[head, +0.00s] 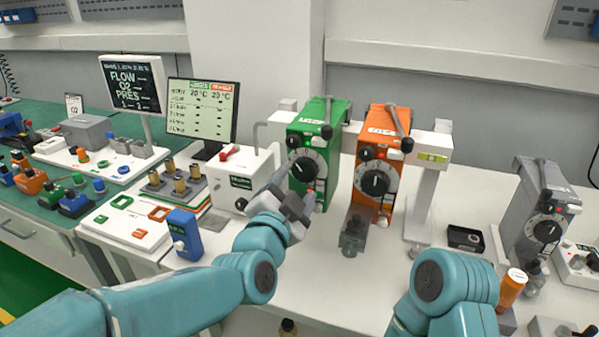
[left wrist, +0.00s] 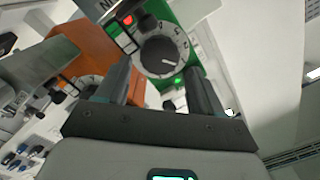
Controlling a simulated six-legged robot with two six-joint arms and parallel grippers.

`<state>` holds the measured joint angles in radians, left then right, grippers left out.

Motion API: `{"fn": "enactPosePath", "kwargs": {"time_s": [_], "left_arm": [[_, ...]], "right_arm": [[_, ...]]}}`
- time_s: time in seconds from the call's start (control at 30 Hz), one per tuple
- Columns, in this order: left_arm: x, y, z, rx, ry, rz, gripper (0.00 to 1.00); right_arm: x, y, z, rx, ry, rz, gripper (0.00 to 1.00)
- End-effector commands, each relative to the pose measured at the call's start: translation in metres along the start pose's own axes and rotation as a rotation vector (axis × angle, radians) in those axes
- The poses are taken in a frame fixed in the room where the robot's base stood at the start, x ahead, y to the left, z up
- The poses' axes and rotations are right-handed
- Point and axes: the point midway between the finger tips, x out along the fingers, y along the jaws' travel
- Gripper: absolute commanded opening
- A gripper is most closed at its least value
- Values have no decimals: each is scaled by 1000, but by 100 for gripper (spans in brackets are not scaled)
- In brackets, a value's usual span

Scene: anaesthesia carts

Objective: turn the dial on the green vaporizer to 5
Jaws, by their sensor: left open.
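The green vaporizer (head: 322,138) stands upright on the rail, left of the orange vaporizer (head: 375,147). Its black dial (head: 304,168), on a white numbered face, faces me. My left gripper (head: 292,192) is just below and in front of the dial. In the left wrist view its two fingers (left wrist: 157,88) are spread, with the dial ahead between their tips; I cannot tell if they touch it. My right gripper is out of view.
A monitor (head: 203,110) and a white box (head: 238,178) stand left of the vaporizers. A blue block (head: 184,235) is at the front left. A grey vaporizer (head: 541,215) and an orange bottle (head: 511,288) are at the right. The white worktop (head: 330,285) in front is mostly clear.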

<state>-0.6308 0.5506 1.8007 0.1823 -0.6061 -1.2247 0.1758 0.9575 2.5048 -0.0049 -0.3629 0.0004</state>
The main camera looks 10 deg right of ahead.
Motion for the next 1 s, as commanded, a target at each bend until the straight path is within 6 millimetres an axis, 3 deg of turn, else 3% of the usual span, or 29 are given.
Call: {"fn": "enactPosePath", "kwargs": {"time_s": [0.2,0.57,0.6,0.7,1.0], "left_arm": [[33,-1,0,-1,0,-1,67],[40,-1,1,0,0,0,67],[40,-1,1,0,0,0,61],[40,-1,1,0,0,0,28],[40,0,2,-24,-1,2,26]], "right_arm": [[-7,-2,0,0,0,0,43],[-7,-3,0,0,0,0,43],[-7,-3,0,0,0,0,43],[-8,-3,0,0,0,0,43],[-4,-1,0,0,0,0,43]]}}
